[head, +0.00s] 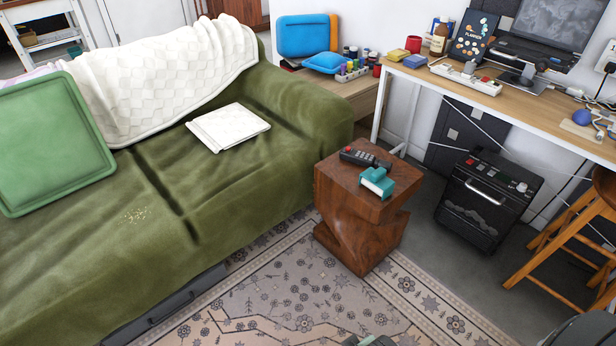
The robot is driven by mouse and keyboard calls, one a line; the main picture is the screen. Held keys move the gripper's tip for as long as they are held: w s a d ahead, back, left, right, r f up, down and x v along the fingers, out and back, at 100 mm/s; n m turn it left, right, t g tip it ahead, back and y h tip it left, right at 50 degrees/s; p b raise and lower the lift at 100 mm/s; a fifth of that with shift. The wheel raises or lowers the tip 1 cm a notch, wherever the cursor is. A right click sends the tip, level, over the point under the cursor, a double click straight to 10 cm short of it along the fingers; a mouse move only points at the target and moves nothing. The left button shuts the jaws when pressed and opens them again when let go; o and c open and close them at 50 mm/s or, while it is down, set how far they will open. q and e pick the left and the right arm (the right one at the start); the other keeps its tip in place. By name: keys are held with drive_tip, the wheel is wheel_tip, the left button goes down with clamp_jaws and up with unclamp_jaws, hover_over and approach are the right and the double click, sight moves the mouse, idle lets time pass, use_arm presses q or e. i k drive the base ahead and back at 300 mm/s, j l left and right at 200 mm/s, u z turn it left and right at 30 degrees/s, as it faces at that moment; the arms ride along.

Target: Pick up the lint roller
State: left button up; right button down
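A small teal and white object (377,182) lies on top of the wooden side table (340,192), near its right front edge. Its shape is blocky with a raised teal part, and I cannot tell for sure whether it is the lint roller. A black remote-like device (364,157) with a red button lies just behind it, close to it. No other thing in view is clearly a lint roller. Neither my left nor my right gripper can be made out in the head view.
A green-covered sofa (150,230) with a green cushion (52,143) fills the left.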

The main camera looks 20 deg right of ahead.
sight(375, 180)
drive_tip(key=z, duration=1.15)
